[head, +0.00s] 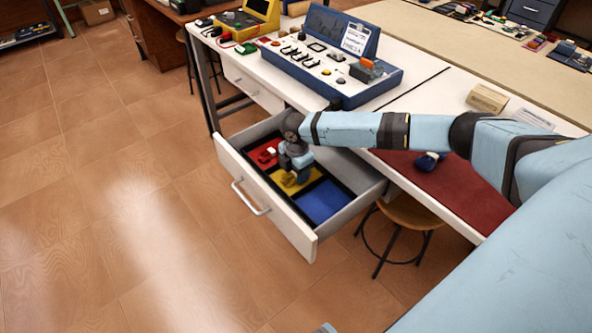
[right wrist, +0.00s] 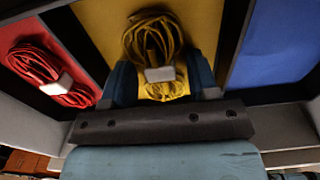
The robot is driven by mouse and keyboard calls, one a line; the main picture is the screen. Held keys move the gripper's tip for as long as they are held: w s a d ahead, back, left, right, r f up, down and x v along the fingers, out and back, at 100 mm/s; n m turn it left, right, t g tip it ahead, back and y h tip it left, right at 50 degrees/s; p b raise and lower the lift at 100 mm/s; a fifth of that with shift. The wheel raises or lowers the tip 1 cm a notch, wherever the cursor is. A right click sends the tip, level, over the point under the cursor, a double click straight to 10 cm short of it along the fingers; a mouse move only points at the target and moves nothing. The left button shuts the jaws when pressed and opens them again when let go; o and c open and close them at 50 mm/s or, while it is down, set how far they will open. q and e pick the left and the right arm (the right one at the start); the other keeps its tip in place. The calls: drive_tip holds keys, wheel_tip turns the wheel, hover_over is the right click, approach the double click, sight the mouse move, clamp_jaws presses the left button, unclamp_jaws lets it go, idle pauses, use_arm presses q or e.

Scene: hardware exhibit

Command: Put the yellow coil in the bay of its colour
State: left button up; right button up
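The yellow coil (right wrist: 152,38), bound with a white tie, lies in the yellow bay (right wrist: 95,25) of the open drawer in the right wrist view. In the head view the coil (head: 288,181) is partly hidden by my gripper. My right gripper (head: 296,178) points down into the drawer over the yellow bay (head: 308,178). In the right wrist view its fingers (right wrist: 161,80) stand apart on either side of the coil's tied part. They look open, with gaps beside the white tie. My left gripper is not in view.
The red bay (head: 262,152) holds a red coil (right wrist: 45,75). The blue bay (head: 322,202) is empty. The drawer's walls and front (head: 262,205) surround the bays. A blue control console (head: 335,70) stands on the white bench above. A stool (head: 405,215) stands right of the drawer.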

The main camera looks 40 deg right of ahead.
wheel_tip(320, 180, up, 12)
drive_tip(key=p, duration=0.2)
drive_tip(key=shift+r, duration=0.2)
idle(0.3)
idle(0.4)
